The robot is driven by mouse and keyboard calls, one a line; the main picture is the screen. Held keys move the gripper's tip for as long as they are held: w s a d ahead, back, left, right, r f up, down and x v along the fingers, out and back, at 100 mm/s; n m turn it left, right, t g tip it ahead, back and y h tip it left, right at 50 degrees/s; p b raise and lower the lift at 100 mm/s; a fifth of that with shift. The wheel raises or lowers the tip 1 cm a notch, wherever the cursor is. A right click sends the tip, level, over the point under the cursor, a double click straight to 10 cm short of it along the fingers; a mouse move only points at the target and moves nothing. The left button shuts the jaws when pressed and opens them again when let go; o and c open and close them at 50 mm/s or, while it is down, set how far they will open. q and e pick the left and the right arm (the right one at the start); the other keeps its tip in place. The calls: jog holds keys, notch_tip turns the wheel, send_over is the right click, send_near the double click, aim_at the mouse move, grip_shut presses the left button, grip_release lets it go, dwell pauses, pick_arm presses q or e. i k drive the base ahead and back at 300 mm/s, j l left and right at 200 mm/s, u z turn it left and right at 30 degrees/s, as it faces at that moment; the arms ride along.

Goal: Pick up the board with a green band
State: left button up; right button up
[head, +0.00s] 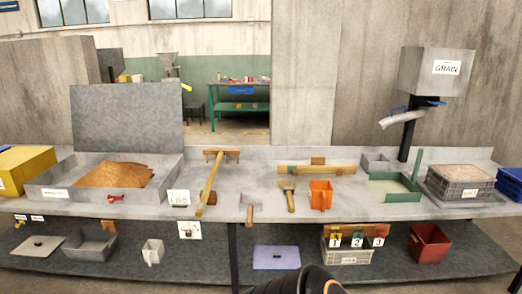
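A long wooden board (337,169) lies crosswise on the grey bench, right of the middle, with a small brown block behind it. A greenish patch seems to show near its left end, but it is too small to tell if this is a band. Neither gripper shows clearly; a dark rounded part of mine with a yellow spot enters at the bottom middle, with no fingers visible.
Near the board are a brush (290,199), an orange scoop (321,195) and a wooden long-handled rake (207,188). A green-edged tray (397,197) stands to the right. Several numbered tags hang over a crate (345,256) on the lower shelf.

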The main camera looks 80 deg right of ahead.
aim_at(318, 165)
jog(key=z, duration=4.2)
